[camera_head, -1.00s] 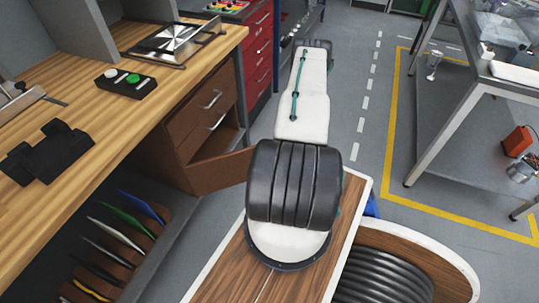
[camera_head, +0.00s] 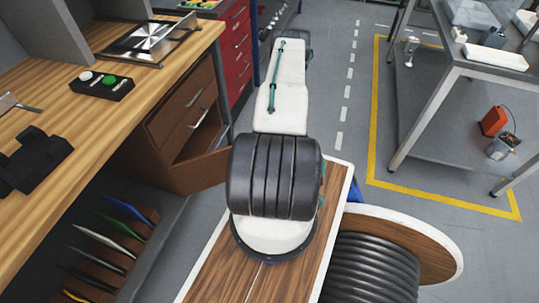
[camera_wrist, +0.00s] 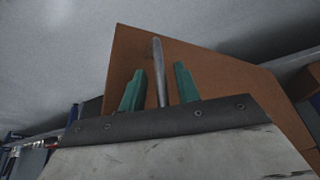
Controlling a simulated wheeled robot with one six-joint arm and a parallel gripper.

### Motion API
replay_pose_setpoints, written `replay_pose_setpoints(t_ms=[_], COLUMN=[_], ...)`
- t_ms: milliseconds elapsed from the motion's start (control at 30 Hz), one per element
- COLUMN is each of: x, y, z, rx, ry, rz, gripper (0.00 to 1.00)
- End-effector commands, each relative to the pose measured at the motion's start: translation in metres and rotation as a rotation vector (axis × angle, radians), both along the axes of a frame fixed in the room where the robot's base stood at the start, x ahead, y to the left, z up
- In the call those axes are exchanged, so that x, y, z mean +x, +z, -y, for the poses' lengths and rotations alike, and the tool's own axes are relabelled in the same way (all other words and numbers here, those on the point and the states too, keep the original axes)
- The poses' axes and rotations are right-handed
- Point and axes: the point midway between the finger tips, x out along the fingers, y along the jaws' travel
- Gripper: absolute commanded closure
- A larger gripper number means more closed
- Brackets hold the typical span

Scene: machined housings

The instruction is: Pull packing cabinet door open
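The brown wooden cabinet (camera_head: 165,128) stands under the left workbench, with two drawers above an opening. Its door (camera_head: 205,172) is partly open and sticks out to the right below the drawers. In the wrist view the brown door panel (camera_wrist: 215,75) fills the middle, with a grey bar handle (camera_wrist: 157,60) on it. My gripper (camera_wrist: 159,68) has two green fingers, one on each side of the handle. Gaps show between the fingers and the bar, so it looks open around the handle. In the head view my arm hides the gripper and the handle.
The wooden workbench (camera_head: 90,125) borders the left, with a rack of coloured folders (camera_head: 105,240) below. A red drawer unit (camera_head: 238,50) stands beyond the cabinet. A metal table (camera_head: 480,60) stands at right.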

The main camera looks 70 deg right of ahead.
Motion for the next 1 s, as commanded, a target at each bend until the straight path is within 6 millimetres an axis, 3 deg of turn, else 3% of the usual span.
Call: replay_pose_setpoints(t_ms=[167, 500, 900, 1000], x=[-0.005, -0.026, -0.030, -0.029], y=[0.013, 0.063, 0.072, 0.072], z=[0.000, -0.002, -0.003, -0.004], rx=[-0.001, -0.002, 0.000, 0.004], ry=[-0.001, -0.002, 0.000, -0.011], rz=[0.000, 0.001, 0.000, 0.003], gripper=[0.67, 0.67, 0.67, 0.95])
